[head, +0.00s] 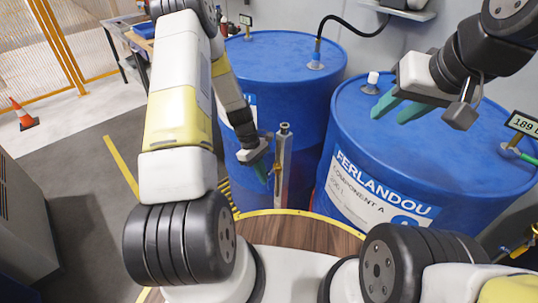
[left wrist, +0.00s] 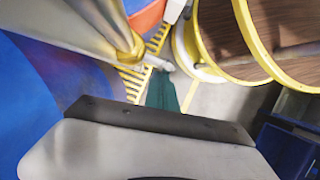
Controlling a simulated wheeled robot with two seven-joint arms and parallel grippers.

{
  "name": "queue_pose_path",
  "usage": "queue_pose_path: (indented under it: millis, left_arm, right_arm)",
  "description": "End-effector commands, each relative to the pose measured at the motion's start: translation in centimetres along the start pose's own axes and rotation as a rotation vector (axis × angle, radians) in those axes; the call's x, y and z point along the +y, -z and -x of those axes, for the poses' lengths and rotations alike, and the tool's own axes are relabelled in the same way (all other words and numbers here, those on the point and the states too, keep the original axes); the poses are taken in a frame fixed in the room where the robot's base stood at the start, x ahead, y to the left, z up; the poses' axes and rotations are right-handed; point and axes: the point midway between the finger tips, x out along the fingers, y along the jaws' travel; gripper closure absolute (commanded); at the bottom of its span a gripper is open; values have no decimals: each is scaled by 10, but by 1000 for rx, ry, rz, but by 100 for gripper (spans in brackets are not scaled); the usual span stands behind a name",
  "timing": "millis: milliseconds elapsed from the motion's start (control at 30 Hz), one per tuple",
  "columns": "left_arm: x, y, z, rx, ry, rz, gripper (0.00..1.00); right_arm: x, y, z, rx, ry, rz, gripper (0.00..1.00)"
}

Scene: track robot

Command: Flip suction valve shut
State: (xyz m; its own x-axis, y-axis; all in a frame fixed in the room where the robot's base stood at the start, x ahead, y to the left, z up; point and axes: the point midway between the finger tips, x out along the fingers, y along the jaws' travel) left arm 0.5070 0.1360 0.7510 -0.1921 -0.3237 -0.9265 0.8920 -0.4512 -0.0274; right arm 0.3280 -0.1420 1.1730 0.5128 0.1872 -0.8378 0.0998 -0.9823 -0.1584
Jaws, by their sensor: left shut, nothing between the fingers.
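A silver upright pipe (head: 284,165) stands between two blue drums, with a brass-coloured piece low on it by my fingers. In the left wrist view a silver pipe (left wrist: 85,22) ends in a brass fitting (left wrist: 130,52), with a small pale lever-like part (left wrist: 158,65) at its end. I cannot tell for certain that this is the suction valve. My left gripper (head: 265,178) is shut and empty, just left of the pipe; its teal fingers (left wrist: 162,92) are close to the fitting, contact unclear. My right gripper (head: 389,117) is open and empty above the right drum.
The left blue drum (head: 285,58) and right blue drum (head: 440,125) flank the pipe closely. A round wooden top with yellow edge (head: 300,228) lies in front. A black hose (head: 350,25) rises from the left drum. The floor at left is clear near an orange cone (head: 27,116).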

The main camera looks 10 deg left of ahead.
Motion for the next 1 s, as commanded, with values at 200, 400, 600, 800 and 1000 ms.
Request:
queue_pose_path:
  millis: [200, 400, 600, 800, 1000]
  left_arm:
    - [0, -1, -6, -146, 26, 11, 100]
    - [-2, -6, -12, -334, 63, 20, 100]
    - [-3, -12, -16, -521, 99, 27, 100]
    - [-5, -18, -20, -708, 135, 37, 100]
    - [-6, -26, -22, -894, 171, 45, 100]
  right_arm:
    - [0, 0, 0, 0, 0, 0, 64]
    - [0, 0, 0, 0, 0, 0, 64]
    - [0, 0, 0, 0, 0, 0, 64]
    - [0, 0, 0, 0, 0, 0, 64]
    - [0, 0, 0, 0, 0, 0, 64]
